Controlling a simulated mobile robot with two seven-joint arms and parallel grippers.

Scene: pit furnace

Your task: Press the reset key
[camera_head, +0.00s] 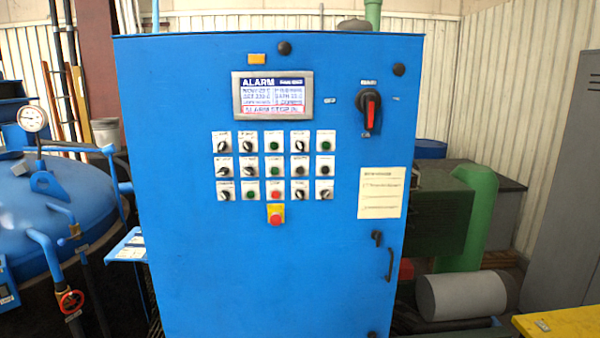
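A blue control cabinet (180,270) stands upright in front of me with its door shut. Its lit screen (272,95) shows ALARM at the top and a red-framed line at the bottom that seems to read ALARM STOP. Below it is a grid of labelled controls with black selector switches (222,145), green buttons (274,145), a black button (326,172) and a red button (274,193). The labels are too small to read, so I cannot tell which is the reset key. Neither of my grippers is in view.
A red mushroom button (275,217) on yellow sits below the grid. A red-handled rotary switch (370,108) is at the upper right. A door handle (390,264) sticks out. A blue vessel (50,210) with pipes stands left; a yellow surface (565,325) is lower right.

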